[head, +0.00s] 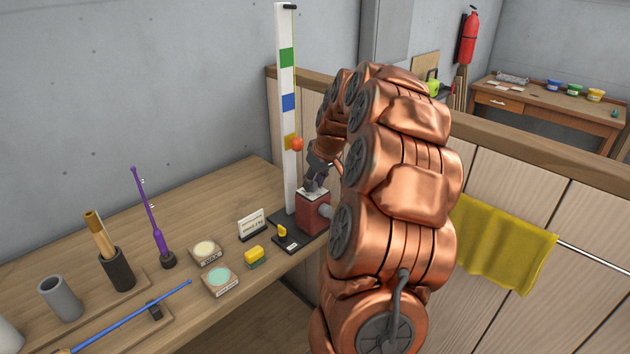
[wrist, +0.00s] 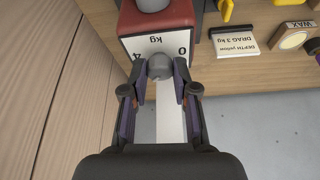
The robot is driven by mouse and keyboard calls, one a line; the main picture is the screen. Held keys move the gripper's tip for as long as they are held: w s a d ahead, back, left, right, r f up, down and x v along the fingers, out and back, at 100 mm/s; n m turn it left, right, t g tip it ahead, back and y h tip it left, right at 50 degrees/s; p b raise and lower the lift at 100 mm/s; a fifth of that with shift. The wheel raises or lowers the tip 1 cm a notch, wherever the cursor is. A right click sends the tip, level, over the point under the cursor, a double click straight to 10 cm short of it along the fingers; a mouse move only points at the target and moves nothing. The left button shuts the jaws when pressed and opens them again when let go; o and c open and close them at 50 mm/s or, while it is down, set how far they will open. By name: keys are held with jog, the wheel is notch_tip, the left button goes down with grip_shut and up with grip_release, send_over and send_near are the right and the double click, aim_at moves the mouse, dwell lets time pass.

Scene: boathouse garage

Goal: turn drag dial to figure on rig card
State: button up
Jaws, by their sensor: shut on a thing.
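My gripper (wrist: 160,78) is shut on a round grey dial knob (wrist: 160,66) on the white scale face (wrist: 133,46) of a red box. The face shows "0", "4" and "kg"; no pointer mark can be made out. In the head view my gripper (head: 316,184) reaches down onto the top of the red box (head: 312,216). The small white rig card (head: 252,225) stands left of the box. In the wrist view the rig card (wrist: 235,44) appears upside down and reads "DEPTH yellow" and "DRAG 3 kg".
A tall white post (head: 285,180) with green, blue and yellow bands stands behind the box, with an orange ball (head: 297,145) near the yellow band. A wooden partition (head: 500,200) borders the right.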

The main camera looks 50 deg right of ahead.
grip_shut()
jog(key=shift+f+m+b, duration=0.2)
jog(key=shift+m+b, duration=0.1)
jog(key=shift+b, duration=0.75)
jog(key=shift+r+m+h+b, duration=0.3)
jog(key=shift+m+h+b, duration=0.15)
jog(key=shift+b, duration=0.55)
jog(key=o, duration=0.7)
grip_release()
jog(key=shift+o, duration=0.2)
jog(key=shift+r, duration=0.1)
jog(key=v, duration=1.1)
jog(key=shift+r, duration=0.4)
